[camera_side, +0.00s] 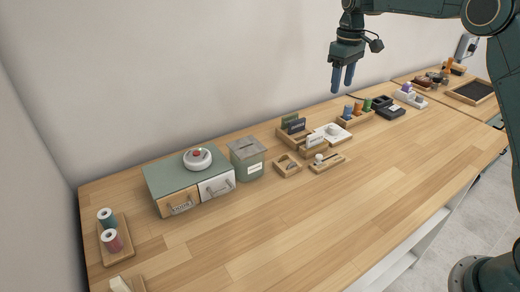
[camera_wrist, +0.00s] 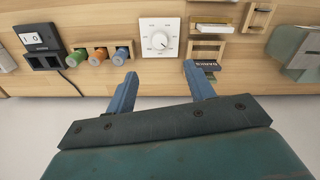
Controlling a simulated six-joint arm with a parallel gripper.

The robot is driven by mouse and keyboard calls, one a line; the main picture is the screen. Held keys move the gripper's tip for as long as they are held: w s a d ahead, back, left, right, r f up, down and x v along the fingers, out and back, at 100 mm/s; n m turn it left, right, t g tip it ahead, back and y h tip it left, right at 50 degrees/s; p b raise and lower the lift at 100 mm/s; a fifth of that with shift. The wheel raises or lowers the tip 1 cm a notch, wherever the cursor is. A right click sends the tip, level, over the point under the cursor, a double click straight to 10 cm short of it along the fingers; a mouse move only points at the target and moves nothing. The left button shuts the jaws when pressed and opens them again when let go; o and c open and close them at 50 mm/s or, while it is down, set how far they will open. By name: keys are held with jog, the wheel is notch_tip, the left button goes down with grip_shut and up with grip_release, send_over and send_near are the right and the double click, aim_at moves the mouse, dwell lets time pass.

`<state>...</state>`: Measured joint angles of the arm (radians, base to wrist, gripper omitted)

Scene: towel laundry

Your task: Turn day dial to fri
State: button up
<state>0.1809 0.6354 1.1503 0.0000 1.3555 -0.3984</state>
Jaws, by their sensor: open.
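The day dial (camera_wrist: 159,38) is a white square plate with a round white knob and small marks around it. The marks are too small to read, so I cannot tell which day it points to. In the side view the dial plate (camera_side: 335,133) lies on the wooden table among small holders. My gripper (camera_side: 342,88) is open and empty, raised well above the back of the table. In the wrist view its two blue fingers (camera_wrist: 160,76) are spread apart, with the dial beyond them and between their tips, not touched.
Wooden rack with coloured rolls (camera_wrist: 98,56) and a dark device (camera_wrist: 42,42) flank the dial. Wooden card holder (camera_wrist: 207,50) stands on its other side. A green box (camera_side: 247,158) and drawer unit (camera_side: 185,180) stand left. The table front (camera_side: 300,225) is clear.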

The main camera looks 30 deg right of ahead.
aim_at(334, 126)
jog(key=shift+f, duration=0.1)
notch_tip(334, 126, down, 14)
jog(key=shift+r, duration=0.15)
dwell(0.8)
jog(key=shift+c, duration=0.2)
jog(key=c, duration=0.9)
